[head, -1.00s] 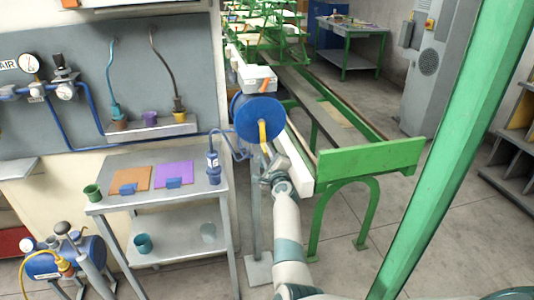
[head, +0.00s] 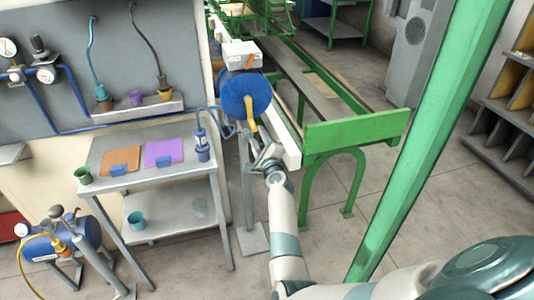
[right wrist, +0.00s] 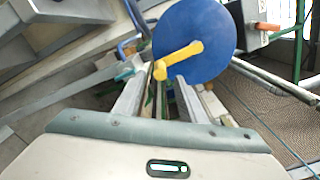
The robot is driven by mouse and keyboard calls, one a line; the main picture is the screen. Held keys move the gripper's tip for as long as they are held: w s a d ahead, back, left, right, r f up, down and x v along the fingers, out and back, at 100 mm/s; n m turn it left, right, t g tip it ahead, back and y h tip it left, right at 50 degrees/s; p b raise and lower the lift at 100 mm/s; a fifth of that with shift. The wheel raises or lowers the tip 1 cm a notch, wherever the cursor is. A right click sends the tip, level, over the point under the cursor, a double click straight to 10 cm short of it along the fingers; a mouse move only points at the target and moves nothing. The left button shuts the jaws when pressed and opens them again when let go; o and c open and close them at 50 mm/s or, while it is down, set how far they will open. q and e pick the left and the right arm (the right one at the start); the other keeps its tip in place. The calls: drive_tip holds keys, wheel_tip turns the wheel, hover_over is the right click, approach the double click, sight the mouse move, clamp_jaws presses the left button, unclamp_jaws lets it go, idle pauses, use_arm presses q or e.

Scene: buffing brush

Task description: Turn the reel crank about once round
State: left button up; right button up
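The reel is a blue disc (head: 238,93) on a grey post, right of the small table. Its yellow crank (head: 250,115) hangs down from the disc's middle. In the right wrist view the disc (right wrist: 212,30) fills the top centre, and the crank (right wrist: 180,57) slants down left to a round knob. My right gripper (head: 263,148) is just below the crank's lower end. In the right wrist view its two fingers (right wrist: 163,80) are apart, and the knob shows between their tips. I cannot tell whether they touch it. My left gripper is not in view.
A grey table (head: 105,165) with orange and purple pads and a blue bottle stands left of the reel. A green bench frame (head: 355,130) is close on the right, with a green post (head: 420,140) nearer me. A white box (head: 242,55) sits above the reel.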

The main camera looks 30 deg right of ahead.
use_arm(q)
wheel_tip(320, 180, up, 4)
drive_tip(key=p, duration=0.3)
use_arm(e)
drive_tip(key=v, duration=1.1)
drive_tip(key=shift+s, duration=0.15)
